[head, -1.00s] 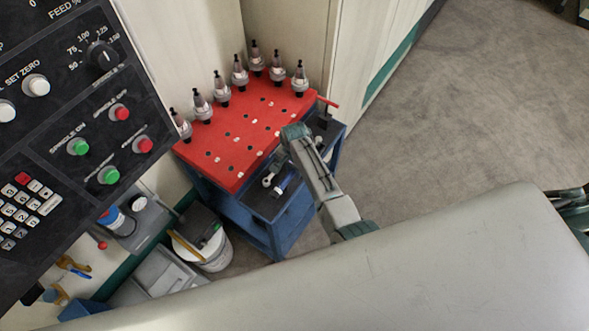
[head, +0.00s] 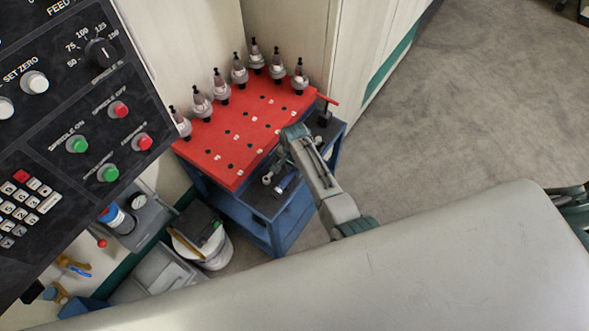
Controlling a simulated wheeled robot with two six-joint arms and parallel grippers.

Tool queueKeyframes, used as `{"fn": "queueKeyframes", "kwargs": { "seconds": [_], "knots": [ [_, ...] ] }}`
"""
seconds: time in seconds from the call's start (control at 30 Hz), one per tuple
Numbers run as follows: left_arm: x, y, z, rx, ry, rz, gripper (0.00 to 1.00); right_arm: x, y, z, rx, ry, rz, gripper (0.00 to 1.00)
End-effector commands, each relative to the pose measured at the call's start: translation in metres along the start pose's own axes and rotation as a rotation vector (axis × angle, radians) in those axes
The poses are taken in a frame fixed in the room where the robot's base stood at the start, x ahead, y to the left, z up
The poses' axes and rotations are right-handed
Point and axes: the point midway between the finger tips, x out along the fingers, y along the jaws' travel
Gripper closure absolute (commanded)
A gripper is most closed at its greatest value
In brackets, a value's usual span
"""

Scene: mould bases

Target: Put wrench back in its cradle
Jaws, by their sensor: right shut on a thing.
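My right gripper (head: 282,157) is over the front strip of the blue cart, beside the red tool board; its fingertips are mostly hidden under my arm. It is shut on what appears to be the wrench, whose small silver end (head: 267,179) shows just below and left of the arm. How the jaws hold it is hidden. I cannot make out the cradle clearly. My left gripper is out of view.
The red board (head: 221,146) carries several tool holders (head: 239,72) along its back edges. A red bar (head: 328,99) on a black post stands at its right corner. The control panel (head: 70,120) fills the left. Floor is clear at right.

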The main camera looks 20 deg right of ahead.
Motion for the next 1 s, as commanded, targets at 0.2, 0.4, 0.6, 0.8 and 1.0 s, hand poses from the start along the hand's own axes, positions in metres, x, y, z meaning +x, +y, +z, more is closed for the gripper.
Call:
{"fn": "queueKeyframes", "kwargs": {
  "seconds": [0.2,0.4,0.6,0.8,1.0],
  "knots": [
    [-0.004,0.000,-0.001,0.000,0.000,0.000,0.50,0.000,-0.001,-0.001,0.000,0.002,-0.002,1.00],
    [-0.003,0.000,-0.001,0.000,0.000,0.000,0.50,0.001,-0.001,-0.001,0.000,0.001,-0.002,1.00],
    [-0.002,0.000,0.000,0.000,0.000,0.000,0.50,0.007,0.000,0.000,0.000,0.000,0.000,1.00],
    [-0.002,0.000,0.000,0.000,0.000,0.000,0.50,0.008,0.000,0.000,0.000,0.001,-0.001,1.00],
    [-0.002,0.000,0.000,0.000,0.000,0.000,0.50,0.010,0.000,0.000,0.000,0.001,-0.001,1.00]
  ]
}}
